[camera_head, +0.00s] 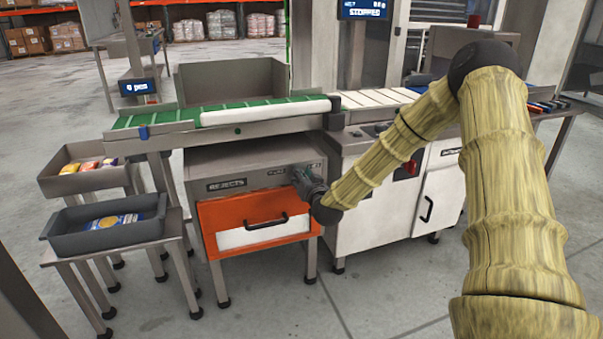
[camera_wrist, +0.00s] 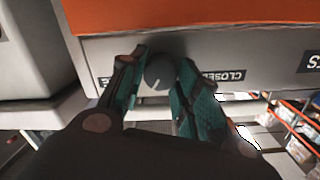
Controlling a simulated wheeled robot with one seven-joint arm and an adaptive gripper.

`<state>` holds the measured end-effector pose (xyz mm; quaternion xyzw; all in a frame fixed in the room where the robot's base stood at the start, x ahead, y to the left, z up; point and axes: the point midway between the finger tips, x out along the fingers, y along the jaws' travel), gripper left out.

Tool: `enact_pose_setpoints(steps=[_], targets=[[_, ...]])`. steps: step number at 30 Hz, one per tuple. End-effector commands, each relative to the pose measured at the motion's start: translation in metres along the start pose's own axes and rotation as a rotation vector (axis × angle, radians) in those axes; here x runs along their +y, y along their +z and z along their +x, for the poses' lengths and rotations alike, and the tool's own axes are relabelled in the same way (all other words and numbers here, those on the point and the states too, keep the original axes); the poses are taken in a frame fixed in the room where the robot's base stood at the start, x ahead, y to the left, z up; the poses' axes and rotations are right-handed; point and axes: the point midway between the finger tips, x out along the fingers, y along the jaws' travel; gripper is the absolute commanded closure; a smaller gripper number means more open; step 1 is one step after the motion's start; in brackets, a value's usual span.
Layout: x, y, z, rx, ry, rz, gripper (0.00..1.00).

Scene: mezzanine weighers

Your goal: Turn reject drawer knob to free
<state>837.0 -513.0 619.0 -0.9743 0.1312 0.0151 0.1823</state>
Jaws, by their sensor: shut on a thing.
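The reject drawer is an orange-fronted drawer (camera_head: 225,217) with a white panel and a black handle (camera_head: 266,222), in a grey cabinet labelled REJECTS. It is shut in the head view. My gripper (camera_head: 305,176) is at the cabinet's upper right, above the drawer front, and hides the knob there. In the wrist view, which is upside down, the round dark grey knob (camera_wrist: 159,72) with a pale pointer line sits between the two green fingers of my gripper (camera_wrist: 160,85). The fingers are shut on its sides. A CLOSED label (camera_wrist: 226,76) is beside the knob; the label on the other side is mostly hidden by a finger.
A green conveyor (camera_head: 170,115) runs above the cabinet. A white cabinet (camera_head: 375,205) stands close on the right. A dark grey tray (camera_head: 62,225) on a stand and another tray (camera_head: 52,187) behind it are at the left. The floor in front is clear.

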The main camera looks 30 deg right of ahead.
Motion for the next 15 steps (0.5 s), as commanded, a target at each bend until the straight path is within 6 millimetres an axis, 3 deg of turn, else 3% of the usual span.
enact_pose_setpoints(steps=[15], targets=[[0.0027,-0.0004,0.0000,-0.010,-0.013,0.229,0.92]])
